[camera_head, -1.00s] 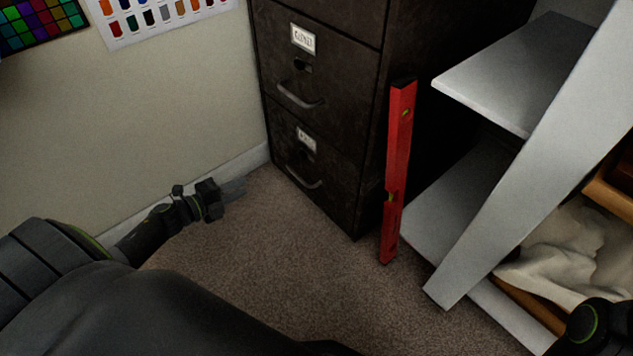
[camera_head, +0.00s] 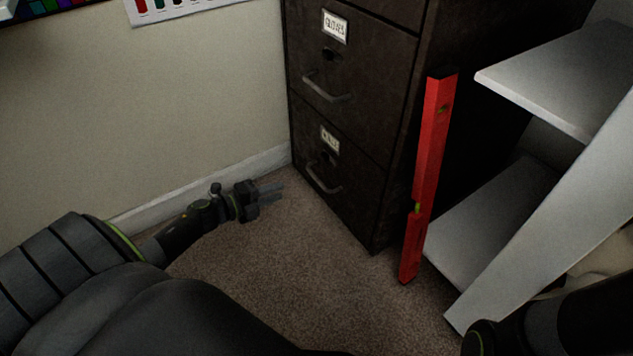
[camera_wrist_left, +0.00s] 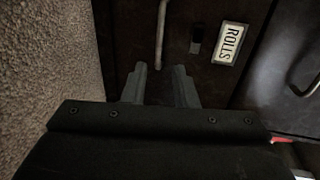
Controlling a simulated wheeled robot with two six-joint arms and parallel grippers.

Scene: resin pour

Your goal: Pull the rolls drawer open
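The rolls drawer (camera_head: 340,205) is the lower drawer of the dark cabinet and appears closed. Its label reads ROLLS in the left wrist view (camera_wrist_left: 229,45). Its curved metal handle (camera_head: 322,183) also shows in the left wrist view (camera_wrist_left: 160,35). My left gripper (camera_head: 281,191) is low over the carpet, to the left of the handle and apart from it. In the left wrist view its two fingers (camera_wrist_left: 159,68) are spread and empty, and the handle lies just beyond the gap between the tips. My right arm shows at the lower right, but its gripper is not visible.
The gloves drawer (camera_head: 352,60) above looks closed. A red spirit level (camera_head: 429,160) stands upright by the cabinet's right front edge. A pale shelf unit (camera_head: 550,80) is on the right. Carpet (camera_head: 310,270) in front of the cabinet is clear; the wall (camera_head: 160,110) is left.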

